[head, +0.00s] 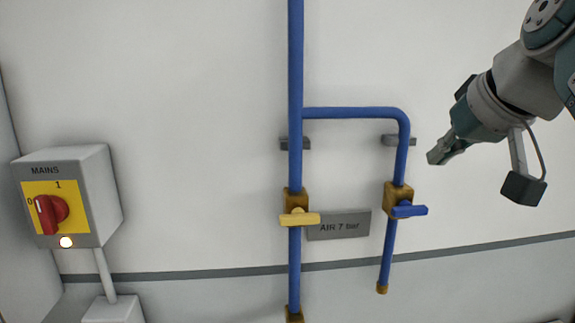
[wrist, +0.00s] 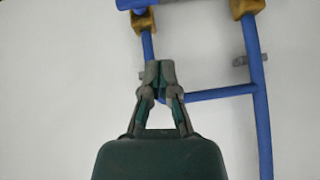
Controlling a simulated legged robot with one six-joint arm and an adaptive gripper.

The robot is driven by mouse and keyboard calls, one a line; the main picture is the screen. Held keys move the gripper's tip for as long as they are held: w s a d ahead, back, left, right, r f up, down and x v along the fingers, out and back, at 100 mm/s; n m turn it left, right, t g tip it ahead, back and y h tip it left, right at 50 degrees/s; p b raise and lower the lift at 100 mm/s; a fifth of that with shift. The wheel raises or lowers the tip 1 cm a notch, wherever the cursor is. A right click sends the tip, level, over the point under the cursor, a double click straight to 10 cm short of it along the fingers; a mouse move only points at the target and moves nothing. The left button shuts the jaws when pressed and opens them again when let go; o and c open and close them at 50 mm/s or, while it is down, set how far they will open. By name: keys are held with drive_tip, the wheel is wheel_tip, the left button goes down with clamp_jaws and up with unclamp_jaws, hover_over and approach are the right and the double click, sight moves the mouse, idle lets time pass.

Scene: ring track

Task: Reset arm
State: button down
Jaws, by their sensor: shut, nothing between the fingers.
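My gripper (head: 440,155) is at the upper right of the head view, at the end of my arm. It is shut and empty, and its tips point left and down. In the head view it appears to the right of the right-hand blue pipe and above the blue valve handle (head: 409,211). The wrist view shows the gripper (wrist: 160,72) with its fingertips together, in front of the blue pipes (wrist: 205,93). I see no contact with the pipes, but the exact gap cannot be told.
A yellow valve handle (head: 300,218) sits on the main blue pipe (head: 295,80). A grey sign (head: 340,226) reads "AIR 7 bar". At the left is a MAINS box (head: 108,195) with a red rotary switch (head: 52,212) and a lit lamp (head: 66,242). The upper wall is bare.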

drive_tip(key=s+a+f+g, duration=0.1)
drive_tip(key=s+a+f, duration=0.1)
drive_tip(key=f, duration=0.8)
drive_tip(key=s+a+f+g, duration=0.1)
drive_tip(key=s+a+f, duration=0.2)
drive_tip(key=f, duration=0.8)
drive_tip(key=s+a+f+g+h, duration=0.1)
drive_tip(key=s+a+f, duration=0.2)
drive_tip(key=f, duration=0.8)
drive_tip(key=shift+s+a+f, duration=0.2)
drive_tip(key=shift+s+f, duration=0.05)
drive_tip(key=shift+s, duration=0.75)
